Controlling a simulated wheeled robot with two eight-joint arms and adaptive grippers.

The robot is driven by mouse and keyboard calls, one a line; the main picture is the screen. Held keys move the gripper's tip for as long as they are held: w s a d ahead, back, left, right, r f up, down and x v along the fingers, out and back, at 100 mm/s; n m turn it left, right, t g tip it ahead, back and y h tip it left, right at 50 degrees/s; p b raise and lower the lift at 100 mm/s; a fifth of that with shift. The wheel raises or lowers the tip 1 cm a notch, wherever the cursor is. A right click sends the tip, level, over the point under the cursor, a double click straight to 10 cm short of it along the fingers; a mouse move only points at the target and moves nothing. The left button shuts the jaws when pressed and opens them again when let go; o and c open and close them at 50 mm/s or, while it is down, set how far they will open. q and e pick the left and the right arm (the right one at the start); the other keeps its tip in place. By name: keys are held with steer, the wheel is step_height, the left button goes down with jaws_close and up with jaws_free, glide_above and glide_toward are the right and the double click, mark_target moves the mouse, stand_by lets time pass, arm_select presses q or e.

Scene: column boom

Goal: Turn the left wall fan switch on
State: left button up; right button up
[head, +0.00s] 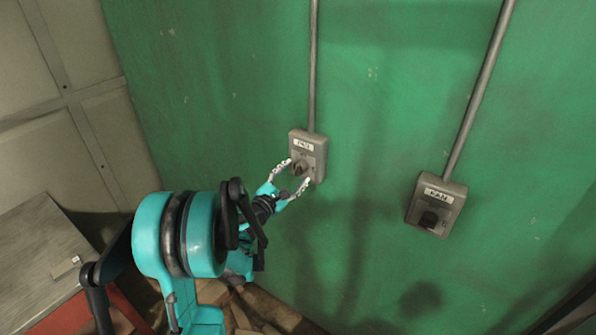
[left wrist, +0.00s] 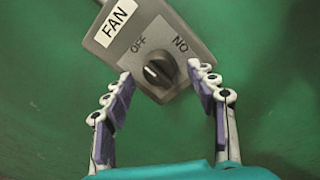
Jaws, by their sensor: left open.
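The left wall fan switch (head: 311,150) is a grey box on the green wall, with a white label and a dark round knob. In the left wrist view the box (left wrist: 125,50) reads FAN, with OFF and NO printed above the knob (left wrist: 160,70). The knob's light mark points up and left, towards OFF. My left gripper (head: 296,172) is open, its fingertips on either side of the knob. In the left wrist view the fingers (left wrist: 162,83) show a gap to the knob on both sides. My right gripper is not in view.
A second grey switch box (head: 437,205) with a black knob is on the wall to the right. Conduits (head: 313,65) run up from both boxes. A grey surface (head: 40,260) and a red item (head: 75,315) are at lower left. The wall between the boxes is clear.

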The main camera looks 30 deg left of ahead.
arm_select(q)
steer(key=shift+w, duration=1.1)
steer(key=c, duration=1.1)
steer(key=shift+c, duration=0.2)
steer(key=shift+m, duration=0.3)
steer(key=m+b, duration=0.2)
steer(key=m, duration=0.1)
steer(key=shift+f+m, duration=0.1)
steer(key=shift+m, duration=0.2)
steer(key=m+b, duration=0.1)
steer(key=m, duration=0.1)
steer(key=m+b, duration=0.1)
steer(key=m, duration=0.1)
steer(key=shift+m+t+h, duration=0.3)
steer(key=m+b, duration=0.1)
steer(key=m, duration=0.3)
steer(key=shift+m+b, duration=0.35)
steer(key=shift+m, duration=0.05)
steer(key=m+h, duration=0.1)
steer(key=m, duration=0.4)
steer(key=shift+b, duration=0.4)
